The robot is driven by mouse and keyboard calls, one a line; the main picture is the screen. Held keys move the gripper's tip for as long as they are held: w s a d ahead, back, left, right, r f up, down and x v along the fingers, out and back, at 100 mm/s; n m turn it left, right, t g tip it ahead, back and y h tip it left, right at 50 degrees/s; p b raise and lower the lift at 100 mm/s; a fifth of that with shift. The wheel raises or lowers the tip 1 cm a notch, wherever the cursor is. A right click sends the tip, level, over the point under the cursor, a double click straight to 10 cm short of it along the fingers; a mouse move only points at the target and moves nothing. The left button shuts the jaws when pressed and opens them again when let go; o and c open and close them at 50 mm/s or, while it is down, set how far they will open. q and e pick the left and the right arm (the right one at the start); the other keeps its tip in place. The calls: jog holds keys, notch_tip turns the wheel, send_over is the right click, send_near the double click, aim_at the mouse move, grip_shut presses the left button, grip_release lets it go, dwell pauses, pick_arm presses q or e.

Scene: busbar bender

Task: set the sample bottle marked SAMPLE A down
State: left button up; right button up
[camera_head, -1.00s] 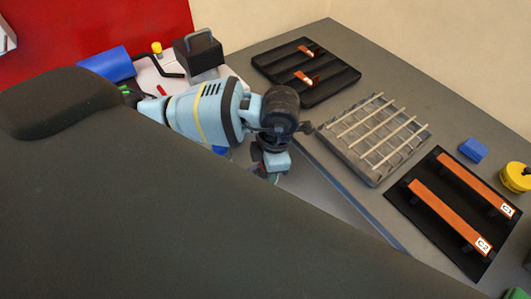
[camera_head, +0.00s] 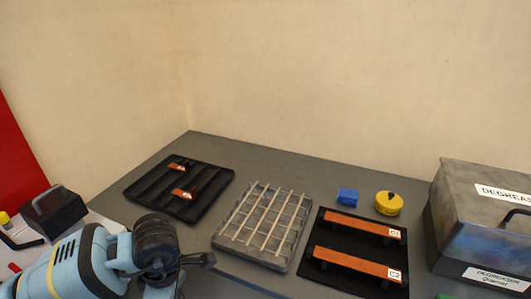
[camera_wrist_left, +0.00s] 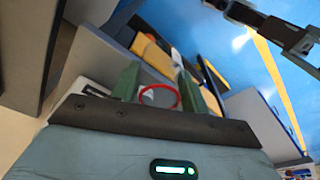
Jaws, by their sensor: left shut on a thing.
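My left gripper (camera_wrist_left: 155,88) shows in the left wrist view, with its two green fingers on either side of a pale object with a red ring (camera_wrist_left: 160,96). It is shut on this object, which I take to be the sample bottle; no SAMPLE A marking can be read. In the head view my left arm comes in at the lower left, and its fingers and the bottle are not seen there. What lies directly under the bottle cannot be told. My right gripper is not seen.
On the grey bench are a black tray (camera_head: 211,199) with copper pieces, a wire rack (camera_head: 262,225), a black mat (camera_head: 335,281) with bars C1 and C2, a blue block (camera_head: 347,195), a yellow round item (camera_head: 389,203) and a degreaser box (camera_head: 480,220). Bare bench lies behind the rack.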

pick_arm(q)
jog(key=m, duration=0.1)
jog(key=r+m, duration=0.1)
jog(key=m, duration=0.3)
jog(key=shift+w+a+r+t, duration=0.15)
jog(key=shift+w+r+t, duration=0.15)
jog(key=shift+r, duration=0.1)
jog(key=m, duration=0.1)
jog(key=r+m, duration=0.1)
jog(key=m, duration=0.2)
jog(key=shift+w+a+r+m+t, duration=0.1)
jog(key=shift+a+r+m+t, duration=0.05)
jog(key=shift+r+m+t, duration=0.2)
jog(key=m, duration=0.1)
jog(key=r+m, duration=0.1)
jog(key=m, duration=0.2)
jog(key=shift+w+a+r+m+h, duration=0.1)
jog(key=shift+a+r+m+h, duration=0.15)
jog(key=shift+m+h, duration=0.15)
jog(key=m, duration=0.1)
jog(key=r+m, duration=0.1)
jog(key=m, duration=0.3)
jog(key=shift+w+a+r+h, duration=0.1)
jog(key=shift+a+r+h, duration=0.05)
jog(key=shift+r+h, duration=0.15)
